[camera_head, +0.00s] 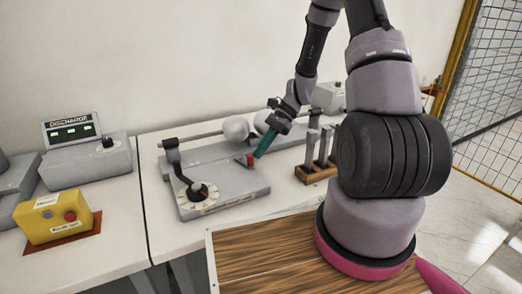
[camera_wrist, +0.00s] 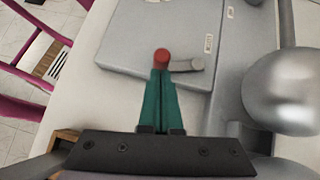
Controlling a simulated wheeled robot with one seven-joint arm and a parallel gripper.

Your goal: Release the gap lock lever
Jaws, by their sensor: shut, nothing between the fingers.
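The gap lock lever shows in the wrist view as a short grey arm (camera_wrist: 188,65) with a red knob (camera_wrist: 162,57) at its left end. In the head view the red knob (camera_head: 250,160) sits on the right part of a grey base unit (camera_head: 228,186). My gripper (camera_head: 259,155) has teal fingers, shut and empty, pointing down beside the knob. In the wrist view the gripper (camera_wrist: 160,74) has its fingertips right at the knob's near side. Whether they touch it I cannot tell. The fingertips hide part of the knob's near side.
A dial with a black crank (camera_head: 198,190) is on the base's front left. Metal spheres (camera_head: 236,129) stand behind the lever; a large sphere (camera_wrist: 288,90) is at right in the wrist view. A wooden rack with grey posts (camera_head: 316,172) stands to the right. A yellow button box (camera_head: 57,217) is far left.

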